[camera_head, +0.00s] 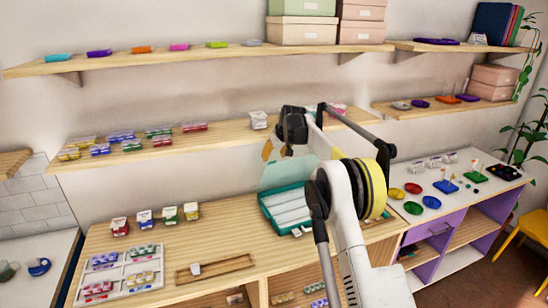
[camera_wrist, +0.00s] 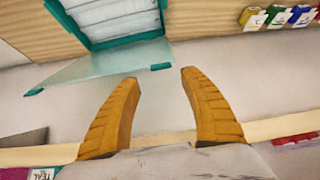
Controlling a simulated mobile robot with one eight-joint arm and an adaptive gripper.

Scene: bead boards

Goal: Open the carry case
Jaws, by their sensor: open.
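The carry case has a teal base (camera_head: 272,220) with pale compartments, on the wooden counter. Its clear lid (camera_head: 296,173) stands raised from the rear edge of the base, so the compartments are uncovered. In the wrist view the base (camera_wrist: 164,36) is at the top, and the lid (camera_wrist: 85,74) extends from it toward my fingers, with teal corner tabs. My gripper (camera_head: 274,150) is above the case, near the raised lid. In the wrist view my gripper (camera_wrist: 160,75) shows two orange fingers spread apart with nothing between them. My arm hides part of the case's right side.
A long wall shelf (camera_head: 215,136) with bead packs runs behind my gripper; its edge also crosses the wrist view. Small colored boxes (camera_head: 145,218), a white tray (camera_head: 78,283) and a wooden frame (camera_head: 215,268) are left of the case. A white-topped purple unit (camera_head: 440,229) is right.

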